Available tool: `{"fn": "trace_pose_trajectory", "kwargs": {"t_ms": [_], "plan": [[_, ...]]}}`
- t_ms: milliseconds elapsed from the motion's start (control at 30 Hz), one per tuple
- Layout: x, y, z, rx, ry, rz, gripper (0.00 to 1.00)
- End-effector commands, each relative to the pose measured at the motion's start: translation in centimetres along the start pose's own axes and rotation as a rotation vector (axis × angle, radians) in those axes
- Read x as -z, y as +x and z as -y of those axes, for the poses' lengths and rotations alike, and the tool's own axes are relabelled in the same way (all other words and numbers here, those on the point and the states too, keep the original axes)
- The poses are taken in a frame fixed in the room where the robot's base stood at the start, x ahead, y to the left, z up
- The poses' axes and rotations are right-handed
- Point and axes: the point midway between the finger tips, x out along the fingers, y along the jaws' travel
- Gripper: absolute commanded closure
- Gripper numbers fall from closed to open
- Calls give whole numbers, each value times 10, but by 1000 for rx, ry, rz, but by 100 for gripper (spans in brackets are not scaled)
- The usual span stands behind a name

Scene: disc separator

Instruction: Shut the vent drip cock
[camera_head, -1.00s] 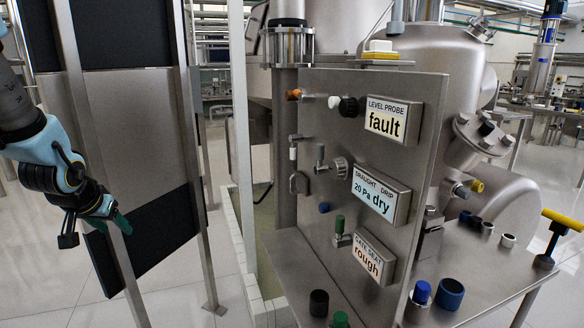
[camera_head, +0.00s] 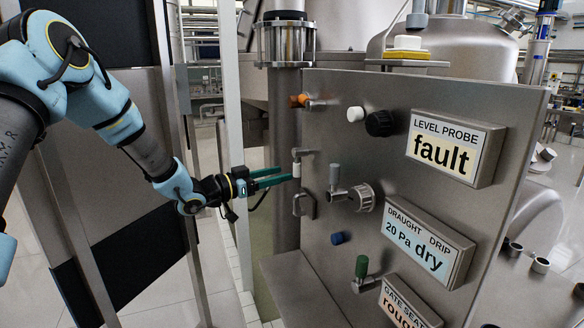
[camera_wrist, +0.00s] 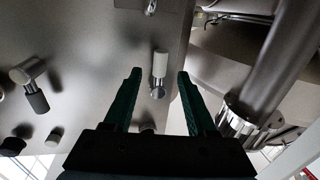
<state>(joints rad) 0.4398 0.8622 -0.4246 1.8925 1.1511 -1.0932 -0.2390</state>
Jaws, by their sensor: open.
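No readable label names the vent drip cock. A small cock with a white handle (camera_head: 297,170) is at the panel's left edge, its handle hanging down; the white handle also shows in the wrist view (camera_wrist: 160,63). My gripper (camera_head: 283,177) has two green fingers, open and empty, pointing at this cock from the left. In the wrist view my gripper (camera_wrist: 158,76) has the white handle between its fingertips in the picture; contact cannot be told. A cock with a grey handle (camera_head: 334,176) pointing up is further right, beside a knurled fitting.
The steel panel (camera_head: 400,100) also carries an orange knob (camera_head: 299,101), white and black knobs, a blue knob (camera_head: 338,238) and a green-handled cock (camera_head: 361,267). The draught and drip display (camera_head: 430,243) reads 20 Pa and dry. A vertical pipe stands behind the panel's left edge.

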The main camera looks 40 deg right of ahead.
Motion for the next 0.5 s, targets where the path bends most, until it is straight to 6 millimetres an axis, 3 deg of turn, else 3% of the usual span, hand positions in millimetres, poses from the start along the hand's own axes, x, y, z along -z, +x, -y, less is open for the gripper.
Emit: {"fn": "trace_pose_trajectory", "kwargs": {"t_ms": [200, 500], "plan": [[2, 35, 0, 0, -1, 1, 43], [0, 50, 1, 2, 0, 2, 43]]}}
